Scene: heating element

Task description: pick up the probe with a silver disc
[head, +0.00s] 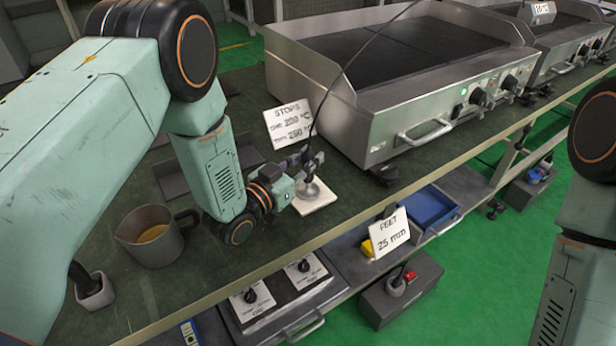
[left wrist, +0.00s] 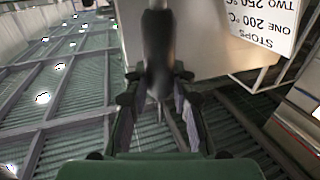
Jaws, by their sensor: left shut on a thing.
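The probe has a silver disc (head: 313,190) at its lower end, at or just above a small white pad (head: 318,198) on the bench. I cannot tell whether they touch. A thin dark cable rises from the probe and arcs over the griddle. My left gripper (head: 306,168) is shut on the probe and partly hides its body in the head view. In the left wrist view the probe's dark handle (left wrist: 157,50) stands between the two fingers (left wrist: 160,100). My right arm shows at the right edge of the head view, but its gripper is out of view.
A steel griddle (head: 372,120) stands behind the probe. A STOPS card (head: 289,124) stands close behind my gripper. A metal jug (head: 150,236) with yellowish liquid is to the left.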

